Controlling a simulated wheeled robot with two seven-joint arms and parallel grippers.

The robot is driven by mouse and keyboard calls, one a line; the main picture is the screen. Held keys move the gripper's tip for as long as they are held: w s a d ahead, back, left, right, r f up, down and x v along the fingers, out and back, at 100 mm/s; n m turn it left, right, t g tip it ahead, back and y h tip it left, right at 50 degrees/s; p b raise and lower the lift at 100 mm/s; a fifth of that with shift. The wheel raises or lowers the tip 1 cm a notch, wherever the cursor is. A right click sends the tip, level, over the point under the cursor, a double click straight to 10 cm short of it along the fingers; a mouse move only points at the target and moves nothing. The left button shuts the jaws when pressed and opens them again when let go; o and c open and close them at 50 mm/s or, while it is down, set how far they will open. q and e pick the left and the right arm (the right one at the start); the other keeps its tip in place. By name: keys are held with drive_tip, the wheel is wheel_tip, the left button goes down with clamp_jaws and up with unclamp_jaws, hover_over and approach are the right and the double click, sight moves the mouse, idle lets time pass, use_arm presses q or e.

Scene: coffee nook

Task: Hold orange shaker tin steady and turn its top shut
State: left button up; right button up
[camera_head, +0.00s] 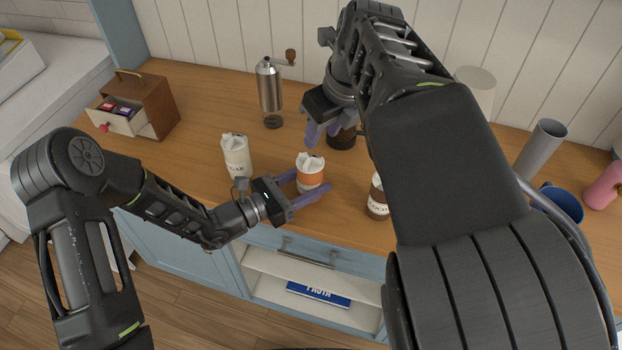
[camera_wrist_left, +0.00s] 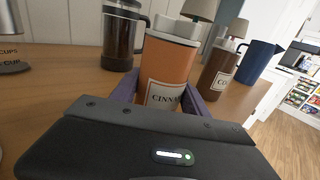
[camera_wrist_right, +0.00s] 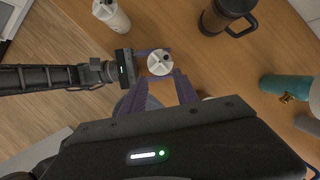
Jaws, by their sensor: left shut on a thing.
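The orange shaker tin (camera_head: 310,180) stands upright on the wooden counter. In the left wrist view the tin (camera_wrist_left: 169,68) shows a label starting "CINN". Its white top (camera_head: 311,160) sits on it and has a raised part; in the right wrist view the top (camera_wrist_right: 160,63) is seen from above. My left gripper (camera_head: 312,192) is shut on the tin's body, one finger on each side. My right gripper (camera_head: 322,132) is up above the counter, behind the tin in the head view. Its fingers (camera_wrist_right: 163,80) are apart and empty, pointing toward the top without visible contact.
A white shaker (camera_head: 236,157) stands left of the tin and a brown COCOA tin (camera_head: 377,199) right. A grinder (camera_head: 270,90), a coffee press (camera_head: 342,139), a drawer box (camera_head: 155,103), a grey cup (camera_head: 541,145) and a blue mug (camera_head: 562,204) stand around. The counter's front edge is close.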

use_arm(q)
drive_tip(key=c, duration=0.4)
drive_tip(key=shift+c, duration=0.3)
use_arm(e)
drive_tip(key=shift+w+d+y, duration=0.15)
drive_tip(key=shift+d+y, duration=0.15)
drive_tip(key=shift+d, duration=0.15)
drive_tip(key=c, duration=0.4)
drive_tip(key=shift+d+r+y, duration=0.1)
drive_tip(key=shift+d+y, duration=0.4)
drive_tip(key=shift+d, duration=0.1)
drive_tip(key=c, duration=0.3)
drive_tip(key=s+d+n, duration=0.1)
drive_tip(key=d+n, duration=0.1)
drive_tip(key=s+d+r+n+g+y, duration=0.1)
drive_tip(key=shift+s+d+n, duration=0.2)
drive_tip(key=shift+d+n, duration=0.15)
drive_tip(key=shift+n, duration=0.05)
clamp_jaws()
drive_tip(key=shift+s+d+f+n+h, duration=0.25)
drive_tip(key=shift+d+n+h, duration=0.15)
drive_tip(key=shift+n, duration=0.6)
